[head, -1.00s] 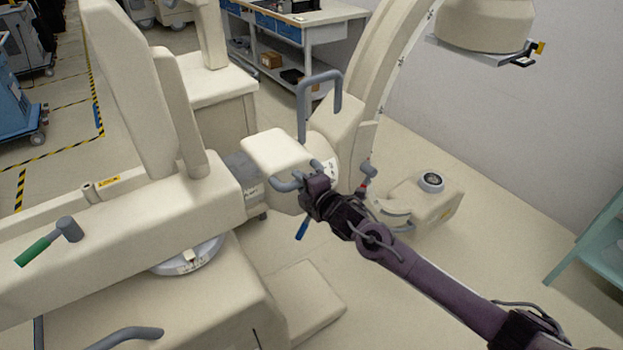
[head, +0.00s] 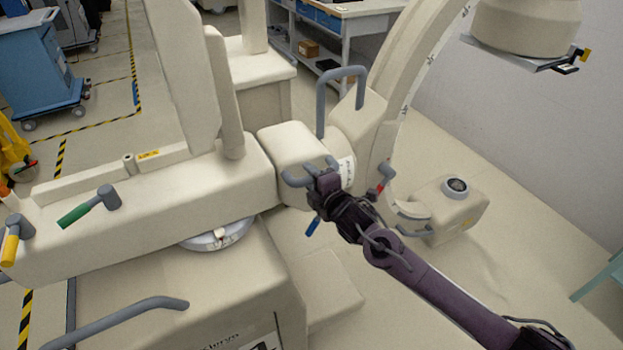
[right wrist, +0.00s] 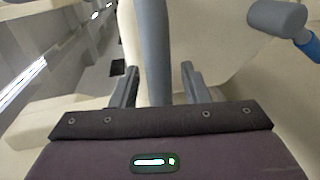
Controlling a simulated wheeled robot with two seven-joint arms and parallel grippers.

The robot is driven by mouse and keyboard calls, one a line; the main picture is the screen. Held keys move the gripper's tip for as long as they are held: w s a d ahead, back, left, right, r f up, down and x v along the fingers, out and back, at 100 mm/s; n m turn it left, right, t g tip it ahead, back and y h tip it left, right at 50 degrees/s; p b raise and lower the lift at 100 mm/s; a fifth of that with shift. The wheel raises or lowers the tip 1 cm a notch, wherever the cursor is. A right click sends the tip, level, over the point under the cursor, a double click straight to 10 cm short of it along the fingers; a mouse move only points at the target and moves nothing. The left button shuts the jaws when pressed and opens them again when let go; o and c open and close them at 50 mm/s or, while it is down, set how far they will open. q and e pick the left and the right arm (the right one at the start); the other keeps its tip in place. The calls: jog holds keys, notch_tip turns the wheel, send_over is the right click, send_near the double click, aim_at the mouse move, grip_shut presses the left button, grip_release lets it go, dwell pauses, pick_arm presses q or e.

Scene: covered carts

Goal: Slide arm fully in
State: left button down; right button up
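The cream horizontal arm's end block (head: 292,146) carries the C-shaped frame (head: 390,85). It sits right against the long cream housing (head: 170,190), with no grey sliding section showing between them. A grey bar handle (head: 296,180) sticks out at the block's front. My right gripper (head: 322,182) is at this handle. In the right wrist view the grey bar (right wrist: 156,60) runs between my two fingers (right wrist: 160,86), with a gap visible on each side, so the gripper is open around it. My left gripper is not in view.
A green-tipped lever (head: 88,208) and a yellow-tipped lever (head: 14,238) are on the housing's near side. A taller grey loop handle (head: 342,78) stands behind the block. The lower C-arm unit (head: 445,210) is at right. A blue cart (head: 35,65) stands far left.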

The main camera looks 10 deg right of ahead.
jog(key=shift+d, duration=0.2)
jog(key=shift+s+d, duration=0.2)
jog(key=shift+s, duration=0.15)
jog(key=b+v, duration=0.2)
jog(key=v, duration=0.5)
jog(key=shift+a, duration=0.25)
dwell(0.5)
